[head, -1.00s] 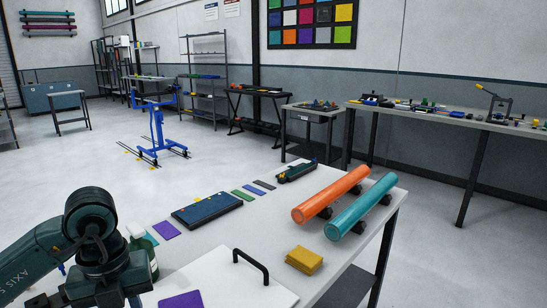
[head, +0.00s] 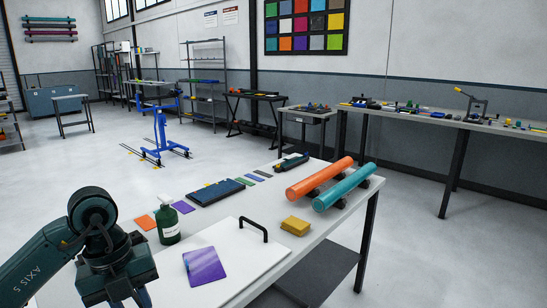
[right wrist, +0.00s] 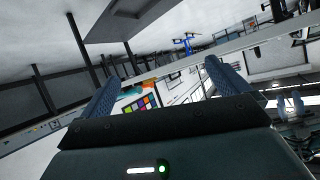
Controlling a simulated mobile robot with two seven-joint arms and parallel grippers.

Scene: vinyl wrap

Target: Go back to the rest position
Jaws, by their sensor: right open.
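My left gripper (head: 142,297) hangs at the lower left of the head view, mostly cut off by the bottom edge. Its jaw opening cannot be made out. My right gripper (right wrist: 163,82) shows only in the right wrist view. Its two ribbed fingers are spread wide, with nothing between them. The right arm is outside the head view.
The worktable's (head: 340,222) white board (head: 235,262) has a black handle and bears a purple card (head: 205,266). Open floor lies beyond.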

